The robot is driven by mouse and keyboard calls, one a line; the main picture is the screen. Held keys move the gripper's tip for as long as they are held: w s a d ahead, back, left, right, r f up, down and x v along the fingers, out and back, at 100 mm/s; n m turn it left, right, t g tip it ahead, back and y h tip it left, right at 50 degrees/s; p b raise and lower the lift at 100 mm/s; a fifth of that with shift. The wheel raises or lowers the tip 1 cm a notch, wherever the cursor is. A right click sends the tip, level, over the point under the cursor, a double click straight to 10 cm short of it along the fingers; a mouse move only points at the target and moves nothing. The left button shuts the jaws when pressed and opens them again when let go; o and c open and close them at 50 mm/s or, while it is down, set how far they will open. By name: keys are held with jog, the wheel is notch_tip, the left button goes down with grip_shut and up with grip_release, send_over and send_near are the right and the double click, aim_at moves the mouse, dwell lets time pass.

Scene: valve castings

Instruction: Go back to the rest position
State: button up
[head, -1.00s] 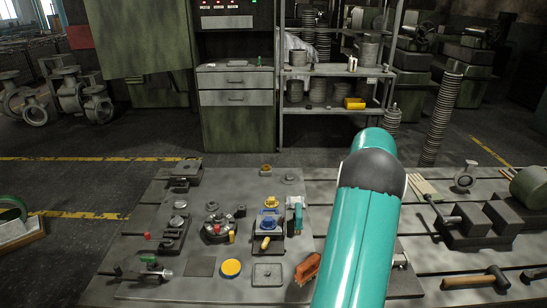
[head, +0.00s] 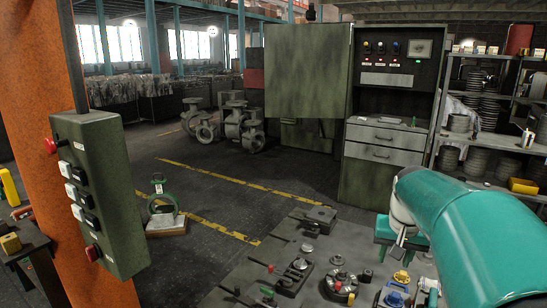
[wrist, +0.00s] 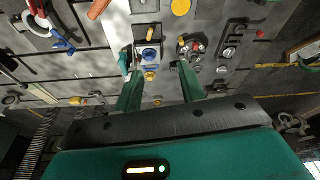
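My gripper (wrist: 158,72) shows in the wrist view with its two green fingers spread apart and nothing held between them. It hangs above the work table (head: 245,268) and looks down on it. My teal arm reaches in from the right of the head view and hides part of the table. A blue fixture with a yellow part (wrist: 150,55) shows on the table between the fingers in the wrist view, and in the head view the same blue and yellow fixture (head: 397,290) is near the bottom edge.
A green control box (head: 105,190) on an orange pillar stands close at the left. A grey-green cabinet (head: 385,160) and a loaded shelf (head: 490,155) stand behind the table. Large valve castings (head: 240,125) lie on the floor behind.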

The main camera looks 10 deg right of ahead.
jog(key=s+a+n+t, duration=0.1)
jog(key=s+a+n, duration=0.2)
jog(key=a, duration=0.9)
jog(key=s+a+f+n+t+y, duration=0.1)
jog(key=s+a+n+t, duration=0.1)
jog(key=s+a, duration=0.8)
jog(key=a+n, duration=0.1)
jog(key=a, duration=0.2)
jog(key=shift+f+n+y, duration=0.3)
jog(key=shift+n, duration=0.1)
jog(key=shift+s+d, duration=0.1)
